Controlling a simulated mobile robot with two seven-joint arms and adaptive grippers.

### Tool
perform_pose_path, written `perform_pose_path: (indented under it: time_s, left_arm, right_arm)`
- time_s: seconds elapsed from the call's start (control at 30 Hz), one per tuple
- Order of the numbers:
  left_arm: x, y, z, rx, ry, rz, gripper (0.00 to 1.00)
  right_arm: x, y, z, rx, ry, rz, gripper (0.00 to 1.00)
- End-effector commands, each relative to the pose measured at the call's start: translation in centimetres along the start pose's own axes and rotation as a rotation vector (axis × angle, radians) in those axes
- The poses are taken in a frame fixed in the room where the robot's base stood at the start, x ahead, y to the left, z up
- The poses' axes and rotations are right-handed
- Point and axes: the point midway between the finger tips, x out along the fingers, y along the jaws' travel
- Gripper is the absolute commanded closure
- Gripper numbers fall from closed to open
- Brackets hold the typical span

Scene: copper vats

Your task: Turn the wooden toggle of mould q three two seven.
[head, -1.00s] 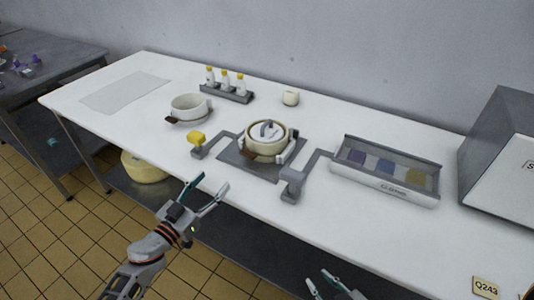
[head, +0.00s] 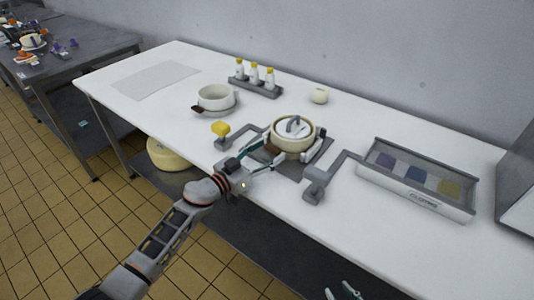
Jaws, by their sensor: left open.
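A round cream mould (head: 293,138) with a lid and grey handle sits on a grey plate at mid table. No number is readable on it. A brown wooden toggle (head: 271,149) shows at its front left side, partly hidden by my gripper. My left gripper (head: 266,157) is open, its fingers spread close to the toggle, one to its left and one below it. I cannot tell whether they touch it. My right gripper (head: 341,291) shows only as two parted fingertips at the bottom edge, empty and away from the mould.
A grey arm with a yellow knob (head: 221,128) stands left of the mould, and a grey bracket (head: 315,184) stands right. A white pot (head: 216,98) with a brown handle, a bottle rack (head: 257,88), a round white object (head: 319,96) and a tray of coloured blocks (head: 415,190) surround it.

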Motion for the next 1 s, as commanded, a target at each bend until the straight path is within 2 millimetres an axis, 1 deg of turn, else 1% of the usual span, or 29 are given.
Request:
perform_pose_path:
  time_s: [0.2,0.23,0.27,0.3,0.37,0.4,0.6,1.0]
  left_arm:
    - [0.1,0.0,0.0,0.0,0.0,-0.001,0.43]
    - [0.1,0.0,0.0,0.0,0.0,-0.001,0.46]
    - [0.1,0.0,0.0,0.0,0.0,-0.001,0.53]
    - [0.1,0.0,0.0,0.0,0.0,-0.001,0.64]
    - [0.0,0.0,0.0,0.0,0.0,-0.001,0.79]
    - [0.0,0.0,0.0,0.0,0.0,-0.001,0.82]
    - [0.0,0.0,-0.1,0.017,0.0,0.0,0.82]
    - [0.1,0.1,-0.1,0.233,0.0,-0.001,0.82]
  right_arm:
    - [0.0,0.0,0.0,0.0,0.0,0.0,0.72]
    - [0.0,0.0,0.0,0.0,0.0,0.0,0.72]
    - [0.0,0.0,0.0,0.0,0.0,0.0,0.72]
    - [0.0,0.0,0.0,0.0,0.0,0.0,0.72]
    - [0.0,0.0,0.0,0.0,0.0,0.0,0.72]
    - [0.0,0.0,0.0,0.0,0.0,0.0,0.72]
    - [-0.1,0.1,-0.1,0.0,0.001,0.001,0.72]
    - [-0.5,0.2,-1.0,-0.001,0.006,0.003,0.72]
